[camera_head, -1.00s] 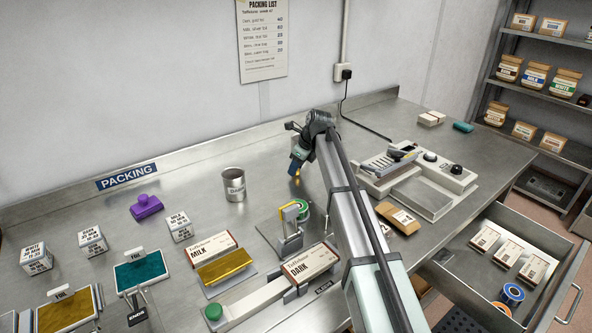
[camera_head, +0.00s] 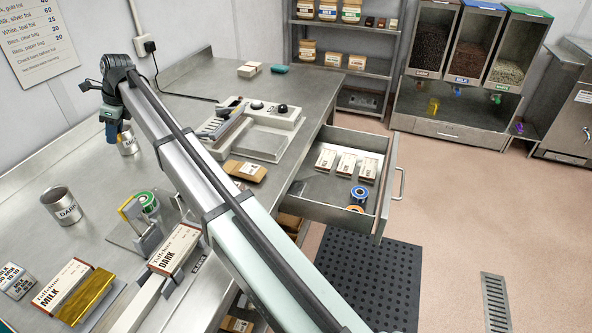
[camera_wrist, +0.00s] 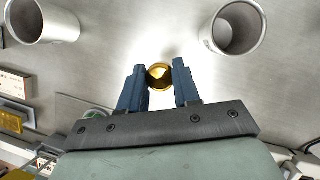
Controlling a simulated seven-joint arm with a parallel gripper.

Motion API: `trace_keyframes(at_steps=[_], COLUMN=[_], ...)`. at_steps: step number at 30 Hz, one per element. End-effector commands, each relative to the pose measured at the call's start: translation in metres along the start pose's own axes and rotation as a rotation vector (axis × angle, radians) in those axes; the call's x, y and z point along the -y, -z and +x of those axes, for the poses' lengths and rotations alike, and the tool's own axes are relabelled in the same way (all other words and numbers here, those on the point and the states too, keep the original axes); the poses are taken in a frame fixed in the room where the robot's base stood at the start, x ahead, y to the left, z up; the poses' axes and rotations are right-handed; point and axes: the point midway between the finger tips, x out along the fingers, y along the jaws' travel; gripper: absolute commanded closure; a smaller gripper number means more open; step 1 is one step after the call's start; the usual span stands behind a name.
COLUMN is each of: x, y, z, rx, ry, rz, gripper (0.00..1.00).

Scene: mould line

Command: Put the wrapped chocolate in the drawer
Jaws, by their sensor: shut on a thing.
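The wrapped chocolate (camera_wrist: 160,76) is a small round piece in shiny gold foil. It sits between the two blue fingers of my gripper (camera_wrist: 160,70) in the wrist view, and the fingers are shut on it. In the head view my gripper (camera_head: 116,128) is at the left, over the steel bench, near a metal cup (camera_head: 130,145); the chocolate cannot be made out there. The drawer (camera_head: 385,195) stands pulled open under the bench's right side. It holds several white labelled boxes (camera_head: 345,163) at the back and blue and orange spools (camera_head: 358,198) nearer the front.
A scale-like machine (camera_head: 262,140) and a brown packet (camera_head: 245,171) lie between my gripper and the drawer. A tape dispenser (camera_head: 146,225) and MILK and DARK boxes are in front. The drawer's middle has bare floor.

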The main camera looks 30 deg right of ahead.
Motion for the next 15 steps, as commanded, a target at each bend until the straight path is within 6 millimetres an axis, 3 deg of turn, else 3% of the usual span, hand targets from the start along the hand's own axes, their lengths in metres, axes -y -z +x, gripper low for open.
trace_keyframes(at_steps=[7, 15], x=[0.001, 0.028], y=[-0.017, 0.04], z=[-0.04, -0.058], rx=[0.001, -0.001], ry=[0.002, 0.019], rz=[-0.001, 0.044], gripper=[0.97, 0.97])
